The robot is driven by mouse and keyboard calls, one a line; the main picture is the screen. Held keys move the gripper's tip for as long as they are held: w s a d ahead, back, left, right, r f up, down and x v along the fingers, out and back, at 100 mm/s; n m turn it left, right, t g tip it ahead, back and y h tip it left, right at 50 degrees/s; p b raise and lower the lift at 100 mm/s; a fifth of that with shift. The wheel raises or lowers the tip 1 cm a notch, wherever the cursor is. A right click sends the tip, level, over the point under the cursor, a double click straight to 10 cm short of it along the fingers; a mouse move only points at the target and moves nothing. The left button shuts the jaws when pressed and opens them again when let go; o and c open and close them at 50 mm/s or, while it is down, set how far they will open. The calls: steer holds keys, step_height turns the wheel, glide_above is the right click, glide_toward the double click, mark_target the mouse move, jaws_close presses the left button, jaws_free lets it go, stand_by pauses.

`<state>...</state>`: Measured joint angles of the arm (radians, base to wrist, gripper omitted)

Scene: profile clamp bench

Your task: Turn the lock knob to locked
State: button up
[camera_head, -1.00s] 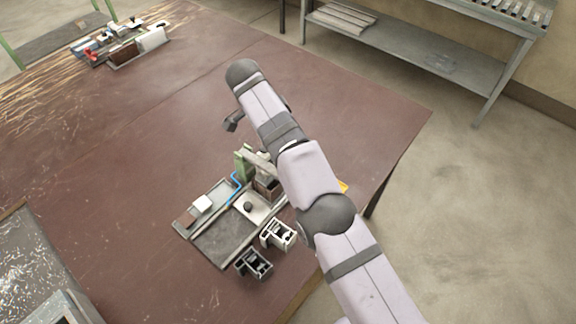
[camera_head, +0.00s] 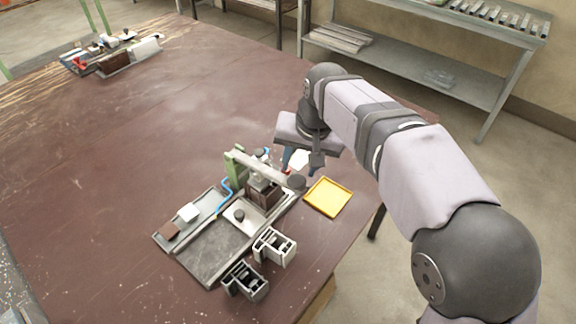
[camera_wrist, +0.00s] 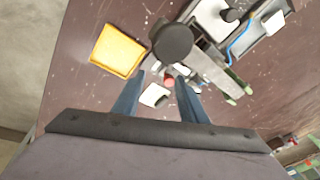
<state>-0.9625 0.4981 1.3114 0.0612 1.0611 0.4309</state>
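The clamp fixture has a green post (camera_head: 236,168) and a grey lever arm ending in a large dark round knob (camera_head: 296,181); that knob also shows in the wrist view (camera_wrist: 172,40). A small black knob (camera_head: 239,215) stands on the fixture's pale plate. A small red round part (camera_wrist: 169,82) and a white piece (camera_wrist: 154,95) lie below my gripper, between the fingers in the wrist view. I cannot tell which part is the lock knob. My gripper (camera_head: 302,165) is open and apparently empty, behind the lever's end; the wrist view shows its two blue fingers apart (camera_wrist: 157,88).
A yellow tray (camera_head: 328,197) lies right of the fixture. Two profile pieces, one pale (camera_head: 274,246) and one darker (camera_head: 245,281), stand at its front. A grey tray (camera_head: 178,228) with small blocks is at its left. The red-brown table beyond is mostly clear.

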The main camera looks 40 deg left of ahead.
mark_target(288, 172)
steer(key=a+n, duration=0.1)
steer(key=n, duration=0.4)
steer(key=w+a+n+y, duration=0.1)
steer(key=n, duration=0.1)
steer(key=shift+a+r+n, duration=0.3)
steer(key=shift+r, duration=0.1)
steer(key=shift+f, duration=0.1)
steer(key=shift+p+x, duration=0.5)
steer(key=shift+x, duration=3.05)
steer(key=shift+w, duration=0.1)
jaws_close()
